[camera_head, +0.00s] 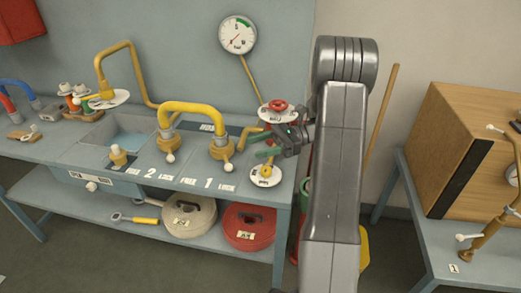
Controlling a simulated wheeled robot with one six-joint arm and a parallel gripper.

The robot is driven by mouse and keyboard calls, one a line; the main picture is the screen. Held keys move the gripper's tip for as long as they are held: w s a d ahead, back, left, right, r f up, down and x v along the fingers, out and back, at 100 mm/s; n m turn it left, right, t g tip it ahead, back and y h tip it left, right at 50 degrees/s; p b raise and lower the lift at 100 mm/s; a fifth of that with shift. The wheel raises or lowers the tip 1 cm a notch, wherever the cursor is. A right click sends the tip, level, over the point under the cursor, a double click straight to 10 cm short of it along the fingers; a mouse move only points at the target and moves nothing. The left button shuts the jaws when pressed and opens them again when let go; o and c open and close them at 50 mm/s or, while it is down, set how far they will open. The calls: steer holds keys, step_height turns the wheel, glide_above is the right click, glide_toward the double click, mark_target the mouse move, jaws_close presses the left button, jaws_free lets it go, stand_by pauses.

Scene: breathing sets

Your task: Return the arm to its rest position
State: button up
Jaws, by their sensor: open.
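My grey arm rises through the middle right of the head view, with its elbow high. My gripper (264,146) is left of the arm, at the right end of the blue bench (110,157). Its green-tipped fingers are spread apart, with nothing seen held between them. A red valve handwheel (278,106) on a white disc is just above the gripper. A yellow knob (265,170) on a white dial is just below the fingers. Whether the fingers touch either one I cannot tell.
A yellow bent pipe (192,108) stands on the bench left of the gripper. A pressure gauge (237,34) is on the wall behind. A wooden cabinet (465,150) stands at right.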

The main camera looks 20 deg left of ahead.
mark_target(260, 177)
stand_by(0.4)
step_height(260, 177, down, 10)
steer(key=shift+b, duration=1.1)
